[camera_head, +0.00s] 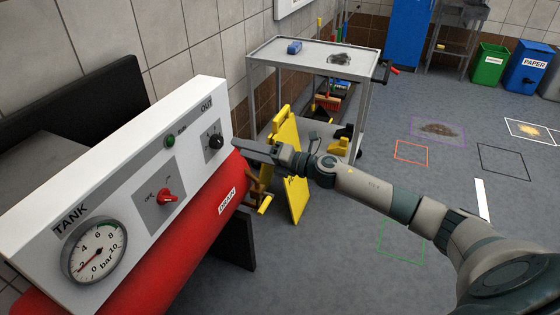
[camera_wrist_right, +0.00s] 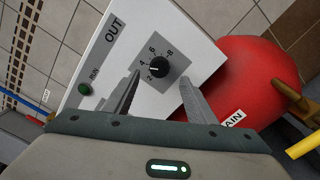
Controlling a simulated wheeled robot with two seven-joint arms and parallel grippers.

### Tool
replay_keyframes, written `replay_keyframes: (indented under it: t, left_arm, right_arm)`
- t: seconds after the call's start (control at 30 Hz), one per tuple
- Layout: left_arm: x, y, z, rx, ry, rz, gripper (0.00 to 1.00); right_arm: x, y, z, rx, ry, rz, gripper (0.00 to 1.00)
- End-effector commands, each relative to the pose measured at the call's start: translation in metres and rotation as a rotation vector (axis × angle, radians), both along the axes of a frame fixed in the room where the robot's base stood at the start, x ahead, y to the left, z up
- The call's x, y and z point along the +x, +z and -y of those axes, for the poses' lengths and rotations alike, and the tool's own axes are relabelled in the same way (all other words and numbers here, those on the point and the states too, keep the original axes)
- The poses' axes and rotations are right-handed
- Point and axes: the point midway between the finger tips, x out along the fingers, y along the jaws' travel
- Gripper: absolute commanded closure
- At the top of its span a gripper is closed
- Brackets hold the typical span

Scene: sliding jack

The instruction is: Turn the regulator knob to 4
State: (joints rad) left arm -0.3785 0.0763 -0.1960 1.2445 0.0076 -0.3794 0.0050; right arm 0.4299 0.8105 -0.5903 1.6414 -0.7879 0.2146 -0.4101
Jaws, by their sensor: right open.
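The regulator knob (camera_head: 216,142) is small, round and black, on a grey plate under the OUT label of the white panel. In the right wrist view the knob (camera_wrist_right: 157,66) has a dial marked 2, 4, 6, 8 around it. Its white mark points to the left there, roughly between 2 and 4; the exact reading is too small to tell. My right gripper (camera_head: 240,150) is open beside the panel's right end. In the wrist view its two fingers (camera_wrist_right: 160,92) are spread, pointing toward the knob, with nothing between them. My left gripper is not in view.
A green RUN lamp (camera_head: 169,141), a red switch (camera_head: 167,196) and a TANK gauge (camera_head: 95,251) share the panel. A red tank (camera_head: 205,225) lies below. A yellow folding sign (camera_head: 291,165) and a grey cart (camera_head: 312,56) stand behind.

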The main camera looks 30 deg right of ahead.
Motion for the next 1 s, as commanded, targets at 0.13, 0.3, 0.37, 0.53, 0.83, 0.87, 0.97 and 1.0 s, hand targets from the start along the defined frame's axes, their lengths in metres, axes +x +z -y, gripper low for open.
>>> replay_keyframes:
  t: [0.13,0.3,0.37,0.53,0.83,0.87,0.97,1.0]
  left_arm:
    - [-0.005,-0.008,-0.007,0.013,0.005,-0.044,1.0]
    - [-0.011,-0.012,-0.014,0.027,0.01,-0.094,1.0]
    - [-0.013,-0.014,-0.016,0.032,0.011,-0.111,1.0]
    - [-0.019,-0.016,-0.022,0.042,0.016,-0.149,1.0]
    - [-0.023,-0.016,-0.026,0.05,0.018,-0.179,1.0]
    - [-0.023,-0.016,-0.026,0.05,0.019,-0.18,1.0]
    - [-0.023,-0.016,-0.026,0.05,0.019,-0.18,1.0]
    - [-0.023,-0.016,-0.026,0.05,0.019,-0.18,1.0]
  right_arm:
    - [-0.025,-0.005,0.02,-0.002,0.0,-0.003,0.48]
    - [-0.049,-0.004,0.038,-0.002,0.0,-0.003,0.48]
    - [-0.056,-0.004,0.043,-0.002,0.002,-0.003,0.48]
    - [-0.072,-0.003,0.056,0.001,0.0,-0.002,0.48]
    - [-0.084,-0.001,0.064,-0.001,0.003,-0.001,0.48]
    - [-0.084,-0.001,0.065,-0.001,0.002,-0.001,0.48]
    - [-0.084,-0.001,0.065,-0.001,0.002,-0.001,0.48]
    - [-0.084,-0.001,0.065,-0.001,0.002,-0.001,0.48]
